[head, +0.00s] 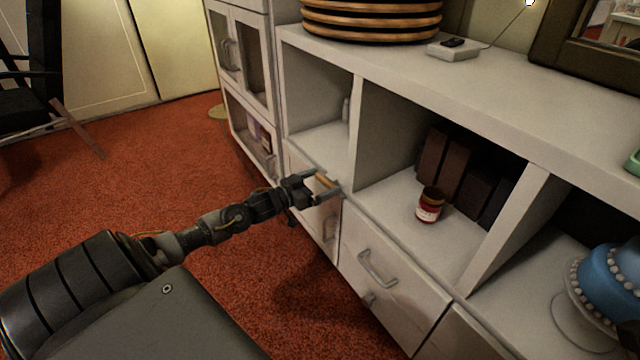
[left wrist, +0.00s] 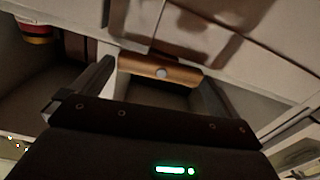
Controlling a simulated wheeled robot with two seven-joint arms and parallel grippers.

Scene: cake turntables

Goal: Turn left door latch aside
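The latch is a copper-brown bar with a round silver pivot (left wrist: 162,72); in the head view it shows as a small tan bar (head: 325,180) at the top of the left cabinet door (head: 305,210). My left gripper (head: 323,187) is at this latch. In the left wrist view its two dark fingers (left wrist: 155,90) are spread, with the bar lying across the gap near their tips. I cannot tell whether either finger touches it. The door looks shut and is partly hidden by my gripper.
A drawer with a handle (head: 378,268) is right of the door. Above are open shelves with a small red jar (head: 429,205) and dark books (head: 450,165). A blue cake on a stand (head: 607,275) is at right.

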